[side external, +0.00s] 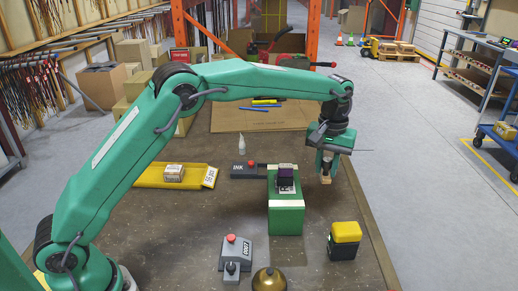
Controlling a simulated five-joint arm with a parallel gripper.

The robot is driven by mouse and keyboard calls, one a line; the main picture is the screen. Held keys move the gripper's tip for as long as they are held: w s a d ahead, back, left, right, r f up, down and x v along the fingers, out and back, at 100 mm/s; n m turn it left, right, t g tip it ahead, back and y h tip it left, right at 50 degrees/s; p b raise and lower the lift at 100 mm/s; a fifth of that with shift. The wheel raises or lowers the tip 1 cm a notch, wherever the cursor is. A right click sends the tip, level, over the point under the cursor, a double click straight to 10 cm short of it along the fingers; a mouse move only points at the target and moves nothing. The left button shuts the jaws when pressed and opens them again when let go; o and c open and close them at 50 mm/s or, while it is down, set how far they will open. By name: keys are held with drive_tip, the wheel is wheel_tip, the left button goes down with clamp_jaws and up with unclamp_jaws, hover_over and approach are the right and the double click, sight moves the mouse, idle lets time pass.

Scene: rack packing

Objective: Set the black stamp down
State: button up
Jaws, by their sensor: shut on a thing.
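My gripper (325,165) points down just right of the green block (286,221). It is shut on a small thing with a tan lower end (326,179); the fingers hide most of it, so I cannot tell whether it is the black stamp. I cannot tell whether its lower end touches the table. A small dark block with a purplish top (286,174) and a pale lower part stands upright on the back part of the green block, apart from my gripper.
A dark INK pad (245,172) lies left of the green block. A yellow tray (148,180) holds a small box. A grey box with a red button (235,253), a brass dome (269,281) and a yellow-and-black block (345,240) stand in front. Cardboard (225,118) lies behind.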

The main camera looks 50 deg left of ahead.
drive_tip(key=shift+f, duration=5.15)
drive_tip(key=shift+f, duration=0.1)
drive_tip(key=shift+f, duration=1.75)
drive_tip(key=shift+f, duration=0.15)
drive_tip(key=o, duration=1)
wheel_tip(320, 180, up, 12)
drive_tip(key=shift+f, duration=0.1)
drive_tip(key=shift+r, duration=0.25)
